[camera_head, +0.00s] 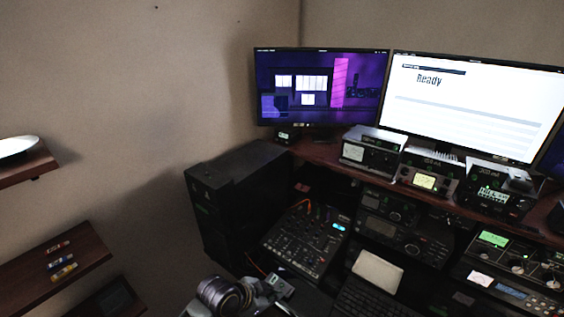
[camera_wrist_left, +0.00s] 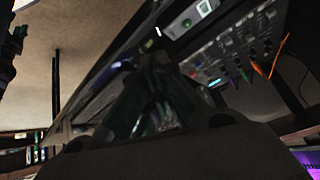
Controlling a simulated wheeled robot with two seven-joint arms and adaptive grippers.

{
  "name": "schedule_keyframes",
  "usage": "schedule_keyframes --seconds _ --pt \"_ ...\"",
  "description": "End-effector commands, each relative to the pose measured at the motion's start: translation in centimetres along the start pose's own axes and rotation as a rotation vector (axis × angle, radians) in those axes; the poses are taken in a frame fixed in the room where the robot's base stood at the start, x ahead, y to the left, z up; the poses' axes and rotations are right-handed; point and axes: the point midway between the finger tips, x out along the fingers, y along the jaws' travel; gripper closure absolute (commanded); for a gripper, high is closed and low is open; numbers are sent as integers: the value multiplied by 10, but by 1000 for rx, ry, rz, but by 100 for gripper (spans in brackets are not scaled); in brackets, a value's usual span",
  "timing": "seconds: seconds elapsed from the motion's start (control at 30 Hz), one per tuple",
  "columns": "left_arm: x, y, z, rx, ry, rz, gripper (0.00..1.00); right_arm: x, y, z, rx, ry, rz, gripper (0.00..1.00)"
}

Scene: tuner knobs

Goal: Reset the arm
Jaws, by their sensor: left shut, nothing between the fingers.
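My left gripper (camera_head: 280,291) is low in the middle of the head view, at the bottom edge, with my rounded wrist just left of it. It is shut and holds nothing. It is near the lower side of the audio mixer (camera_head: 303,240), with its many knobs and a small blue display; I cannot tell how far apart they are. In the left wrist view the gripper's dark fingers (camera_wrist_left: 150,100) are blurred and fill the middle. The mixer (camera_wrist_left: 238,48) with its coloured cables shows at the upper right there. My right gripper is in neither view.
A black cabinet (camera_head: 238,195) stands left of the mixer. Radio units (camera_head: 425,178) line the wooden desk below two large monitors (camera_head: 470,105). A keyboard (camera_head: 370,298) lies right of my gripper. Wooden wall shelves (camera_head: 90,243) are at the left; bare wall lies between them and the cabinet.

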Motion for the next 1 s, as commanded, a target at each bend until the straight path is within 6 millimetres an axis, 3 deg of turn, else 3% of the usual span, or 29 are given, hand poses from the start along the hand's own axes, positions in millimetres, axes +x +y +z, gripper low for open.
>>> schedule_keyframes --seconds 0.7,1.0 --pt "-99 9 124 -644 -288 -210 100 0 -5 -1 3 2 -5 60" --pt "-126 14 156 -780 -362 -275 100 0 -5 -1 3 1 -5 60"
